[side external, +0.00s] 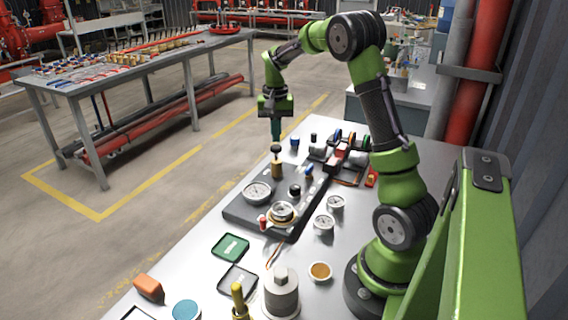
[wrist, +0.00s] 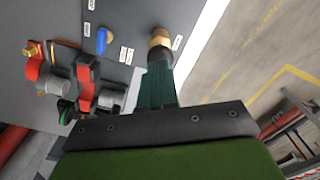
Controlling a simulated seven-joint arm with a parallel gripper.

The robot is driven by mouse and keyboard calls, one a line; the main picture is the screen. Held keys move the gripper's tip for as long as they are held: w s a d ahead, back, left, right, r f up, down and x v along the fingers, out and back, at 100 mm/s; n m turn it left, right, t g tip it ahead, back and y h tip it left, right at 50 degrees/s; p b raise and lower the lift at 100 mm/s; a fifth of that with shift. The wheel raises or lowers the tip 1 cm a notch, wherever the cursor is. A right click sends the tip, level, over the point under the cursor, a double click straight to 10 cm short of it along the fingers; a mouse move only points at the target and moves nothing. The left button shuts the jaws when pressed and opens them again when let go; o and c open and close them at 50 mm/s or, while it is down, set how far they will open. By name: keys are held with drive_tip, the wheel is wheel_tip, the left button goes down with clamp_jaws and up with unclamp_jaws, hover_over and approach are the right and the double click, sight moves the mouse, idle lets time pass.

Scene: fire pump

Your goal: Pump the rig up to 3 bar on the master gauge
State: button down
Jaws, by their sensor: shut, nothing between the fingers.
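The pump rig is a dark grey plate (side external: 240,212) on the bench. Its brass plunger (side external: 277,169) has a black round knob (side external: 276,149) on top and stands at the plate's far end. My gripper (side external: 276,137) points down with shut, empty fingers just above the knob; touching or slightly apart, I cannot tell. In the wrist view the green fingers (wrist: 158,72) overlap the black knob, with brass (wrist: 160,38) beyond. A large white-faced gauge (side external: 257,191) and a smaller raised gauge (side external: 282,211) sit on the plate. Their readings and labels are too small to read.
A black knob (side external: 295,190), a blue lever (side external: 309,170) and a red-topped part (side external: 263,223) are on the plate. Loose gauges (side external: 335,202) (side external: 324,223) lie to its right. Red and black valve fittings (side external: 345,145) stand behind. Green tray (side external: 230,247) is in front.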

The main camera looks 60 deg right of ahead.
sight(276, 146)
idle(0.4)
drive_tip(key=shift+f, duration=1.95)
drive_tip(key=shift+r, duration=1.55)
drive_tip(key=shift+f, duration=0.1)
drive_tip(key=shift+f, duration=1.45)
drive_tip(key=shift+r, duration=1.55)
